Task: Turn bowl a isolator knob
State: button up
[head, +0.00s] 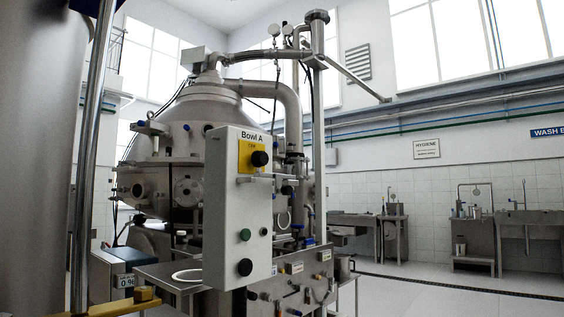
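A light grey control box (228,215) labelled "Bowl A" stands upright in the middle of the head view, turned a little to the right. Near its top is a yellow plate (246,146), with a black isolator knob (260,158) standing out from it. The plate's small print and the knob's exact angle are too small to read. Lower on the box are a green button (246,235) and another black knob (245,267). My gripper is not in view.
A horizontal bar (262,179) crosses the box face just below the isolator knob. The separator bowl (190,120) and pipework stand behind. A large metal cylinder (35,130) fills the left edge. The floor (420,295) at right is clear; sinks (530,220) line the far wall.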

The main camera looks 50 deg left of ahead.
aim_at(259, 159)
jog(key=u, duration=0.6)
jog(key=i, duration=0.9)
jog(key=u, duration=0.95)
